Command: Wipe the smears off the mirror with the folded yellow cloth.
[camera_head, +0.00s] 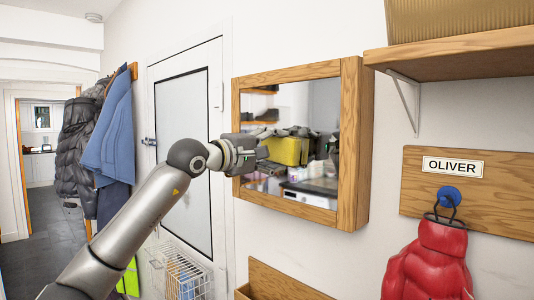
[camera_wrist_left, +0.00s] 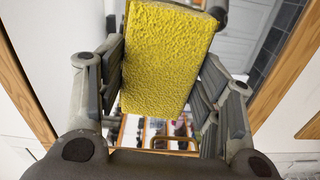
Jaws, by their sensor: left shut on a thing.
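The mirror (camera_head: 322,105) hangs on the white wall in a wooden frame (camera_head: 354,145), in the middle of the head view. My left gripper (camera_head: 262,154) is in front of its left half, shut on the folded yellow cloth (camera_head: 278,150). In the left wrist view the cloth (camera_wrist_left: 165,60) is pinched between both fingers and sticks out past them. The mirror reflects the yellow cloth and gripper, so I cannot tell whether the cloth touches the glass. I cannot make out smears apart from the reflections. My right gripper is not in view.
A wooden shelf (camera_head: 465,55) on a bracket juts out at upper right. Below it, a red padded item (camera_head: 430,262) hangs from a blue peg under an OLIVER plate. Coats (camera_head: 112,125) hang at left by a white door. A wire basket (camera_head: 180,272) stands below.

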